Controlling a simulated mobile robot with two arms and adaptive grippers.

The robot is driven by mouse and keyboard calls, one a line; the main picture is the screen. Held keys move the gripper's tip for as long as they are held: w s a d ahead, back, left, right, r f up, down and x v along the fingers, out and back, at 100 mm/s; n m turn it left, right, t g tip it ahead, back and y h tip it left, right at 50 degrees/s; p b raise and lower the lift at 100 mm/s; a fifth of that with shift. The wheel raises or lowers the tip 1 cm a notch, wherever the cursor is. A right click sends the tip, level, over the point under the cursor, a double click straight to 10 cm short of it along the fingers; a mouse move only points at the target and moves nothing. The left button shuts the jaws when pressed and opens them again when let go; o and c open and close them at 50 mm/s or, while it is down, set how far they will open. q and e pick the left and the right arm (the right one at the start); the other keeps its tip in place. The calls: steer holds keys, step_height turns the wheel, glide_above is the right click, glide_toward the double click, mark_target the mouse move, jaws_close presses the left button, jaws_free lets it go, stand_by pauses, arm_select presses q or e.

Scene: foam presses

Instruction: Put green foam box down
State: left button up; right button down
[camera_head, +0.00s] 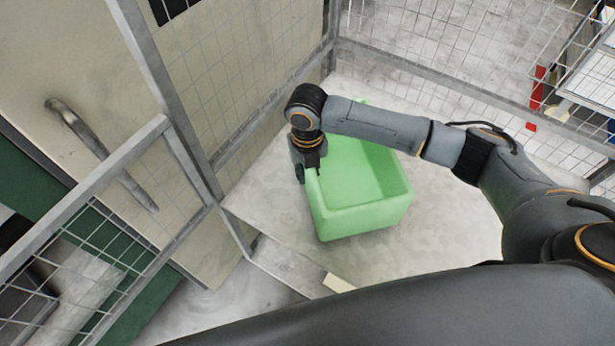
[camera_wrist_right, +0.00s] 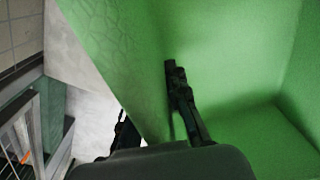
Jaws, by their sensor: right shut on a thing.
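The green foam box (camera_head: 365,215) is an open-topped box in the middle of the head view, over the grey surface. I cannot tell whether it rests on that surface or hangs just above it. My right gripper (camera_head: 311,172) is shut on the box's left wall. In the right wrist view the green wall (camera_wrist_right: 125,55) runs between the two dark fingers of the gripper (camera_wrist_right: 155,110), one inside the box and one outside. The box's inside looks empty, though my arm hides its far part. My left gripper is not in view.
A wire mesh fence (camera_head: 430,75) with grey posts runs behind and left of the box. A beige panel with a metal handle (camera_head: 100,150) stands at the left. Grey surface (camera_head: 450,225) is clear right of the box. A small pale block (camera_head: 338,283) lies near its front edge.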

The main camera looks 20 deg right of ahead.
step_height(320, 180, down, 2)
steer(key=shift+s+a+f+p, duration=0.1)
steer(key=shift+f+p, duration=0.05)
steer(key=shift+p, duration=0.4)
steer(key=shift+f, duration=0.35)
steer(key=c, duration=1.3)
jaws_free()
steer(key=shift+c, duration=0.2)
step_height(320, 180, up, 12)
steer(key=shift+r+b, duration=0.1)
steer(key=shift+b, duration=1.1)
